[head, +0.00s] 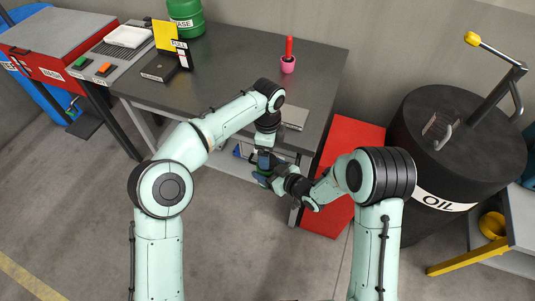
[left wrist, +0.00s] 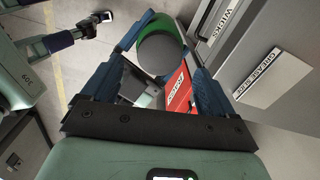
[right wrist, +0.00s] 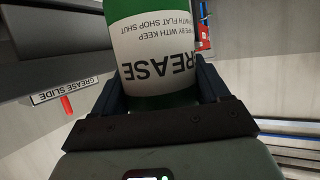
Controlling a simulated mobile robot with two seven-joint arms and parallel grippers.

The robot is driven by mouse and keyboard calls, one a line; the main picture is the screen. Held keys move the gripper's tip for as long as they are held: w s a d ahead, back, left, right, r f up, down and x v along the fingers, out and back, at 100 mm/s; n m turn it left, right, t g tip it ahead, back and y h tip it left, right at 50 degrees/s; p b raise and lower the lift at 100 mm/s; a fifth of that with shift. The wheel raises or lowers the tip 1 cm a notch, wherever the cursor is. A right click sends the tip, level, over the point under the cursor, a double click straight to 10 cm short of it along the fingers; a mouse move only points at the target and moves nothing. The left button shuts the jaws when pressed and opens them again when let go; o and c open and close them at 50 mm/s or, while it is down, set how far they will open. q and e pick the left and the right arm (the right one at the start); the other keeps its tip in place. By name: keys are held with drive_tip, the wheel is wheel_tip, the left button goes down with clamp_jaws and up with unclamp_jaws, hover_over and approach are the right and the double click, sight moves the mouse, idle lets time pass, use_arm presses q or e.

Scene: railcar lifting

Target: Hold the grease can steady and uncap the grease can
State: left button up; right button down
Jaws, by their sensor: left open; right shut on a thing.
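The grease can (right wrist: 160,62), green with a white "GREASE" label, fills the right wrist view between my right fingers. My right gripper (right wrist: 160,80) is shut on its body. In the left wrist view the can's top shows end-on as a round grey cap (left wrist: 158,54) inside a green rim. My left gripper (left wrist: 160,58) is open, its blue fingers to either side of the cap; I cannot tell whether they touch it. In the head view both grippers meet in front of the table's front edge, and the can there is mostly hidden by them.

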sight(268, 172)
use_arm(q)
wheel_tip(268, 172, up, 3)
drive_tip(key=m, duration=0.5)
drive_tip(key=shift+r+m, duration=0.15)
drive_tip(key=shift+m, duration=0.25)
wheel_tip(268, 172, down, 8)
drive_tip(key=shift+r, duration=0.15)
drive_tip(key=shift+c, duration=0.3)
